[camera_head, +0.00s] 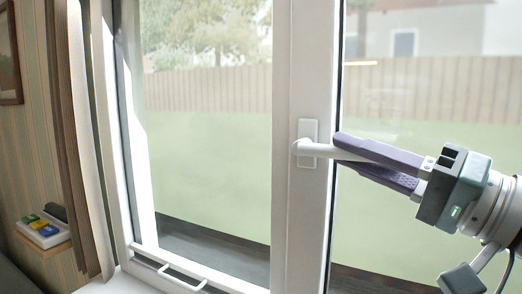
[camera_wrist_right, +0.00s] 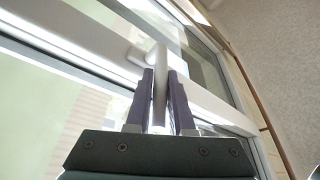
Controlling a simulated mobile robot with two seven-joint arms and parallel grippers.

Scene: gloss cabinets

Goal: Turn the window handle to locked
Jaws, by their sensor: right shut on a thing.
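The white window handle (camera_head: 318,149) is mounted on a white plate (camera_head: 308,127) on the middle upright of the white window frame. The handle's lever sticks out sideways to the right, about horizontal, in the head view. My right gripper (camera_head: 338,148) comes in from the right and is shut on the lever, one finger above and one below. In the right wrist view the handle (camera_wrist_right: 159,80) lies between the two purple fingers. The far end of the lever is partly hidden by the fingers in the head view. My left gripper is not in view.
Glass panes lie on both sides of the upright. A white rail (camera_head: 180,276) runs along the bottom of the left pane. A brown and white curtain (camera_head: 82,140) hangs at the left. A small wooden shelf (camera_head: 45,242) with colored items is on the left wall.

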